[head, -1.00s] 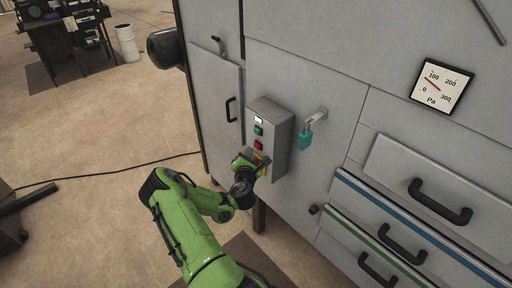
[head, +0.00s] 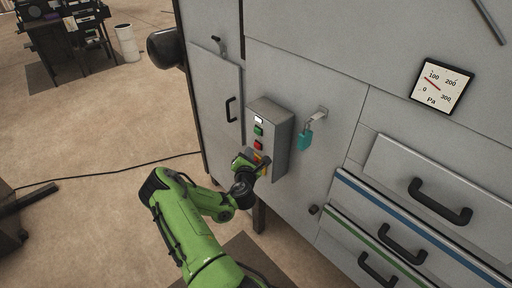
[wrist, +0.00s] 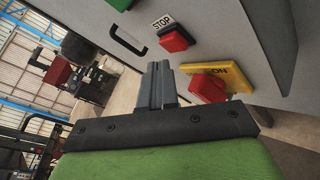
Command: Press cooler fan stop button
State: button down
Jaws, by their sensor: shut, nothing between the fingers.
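The grey control box (head: 279,146) is fixed to the cabinet front. On its face, a red stop button (head: 258,145) sits below a green button (head: 258,131) and a white one. In the wrist view the red stop button (wrist: 174,40) is beside a STOP label (wrist: 162,22). A second red button (wrist: 208,88) sits on a yellow plate (wrist: 234,77). My gripper (wrist: 157,68) is shut and empty. Its tips are near the box, below the stop button and left of the yellow plate in the wrist view. Contact with any button does not show.
A teal padlock (head: 305,140) hangs on a hasp to the right of the box. A black door handle (head: 231,109) is to its left. Drawer handles (head: 440,201) stick out at the lower right. A black cable (head: 110,174) crosses the open floor.

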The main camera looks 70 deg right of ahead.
jog(key=shift+d, duration=0.1)
jog(key=shift+s+d+p, duration=0.2)
jog(key=shift+d+p, duration=0.1)
jog(key=shift+p, duration=0.05)
jog(key=shift+s+d+p, duration=0.2)
jog(key=shift+d+p, duration=0.2)
dwell(0.7)
jog(key=shift+a, duration=0.1)
jog(key=shift+w+a+b, duration=0.4)
jog(key=shift+a+b, duration=0.3)
jog(key=shift+b, duration=0.1)
